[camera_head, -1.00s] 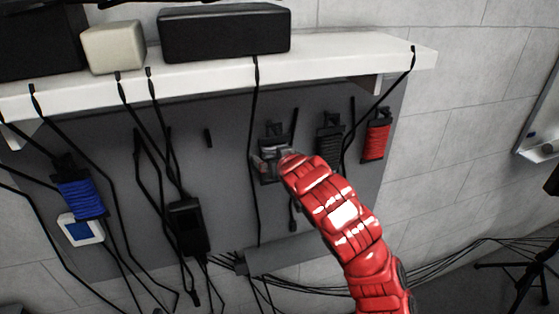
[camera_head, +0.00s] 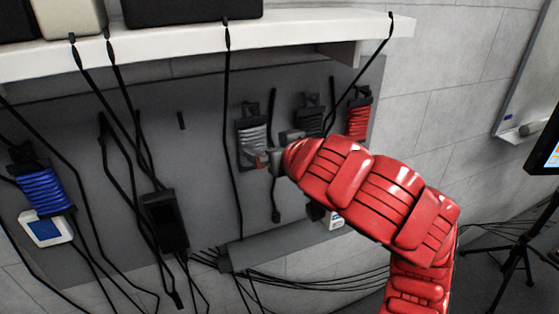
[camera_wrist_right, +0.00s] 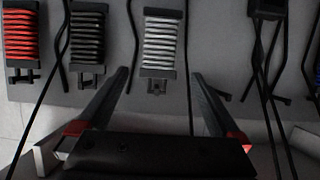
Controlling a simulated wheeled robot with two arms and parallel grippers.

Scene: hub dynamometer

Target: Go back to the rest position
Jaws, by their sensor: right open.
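My red right arm comes in from the lower right of the head view. My right gripper (camera_head: 266,160) is in front of the grey board (camera_head: 90,170), by the lower right of a grey-white cable coil (camera_head: 252,140) on a dark holder. In the right wrist view, the right gripper (camera_wrist_right: 161,76) is open and empty. Its two fingers are spread wide, and the same grey-white coil (camera_wrist_right: 162,40) hangs on the board beyond the fingertips. The gripper and arm partly hide the board and a black coil (camera_head: 308,118). My left gripper is out of view.
A red coil (camera_head: 359,119) hangs right of the black one. A blue coil (camera_head: 44,192) hangs at the left. A white shelf (camera_head: 300,38) juts out above the board. Loose black cables hang down. A tripod (camera_head: 520,245) stands at the right.

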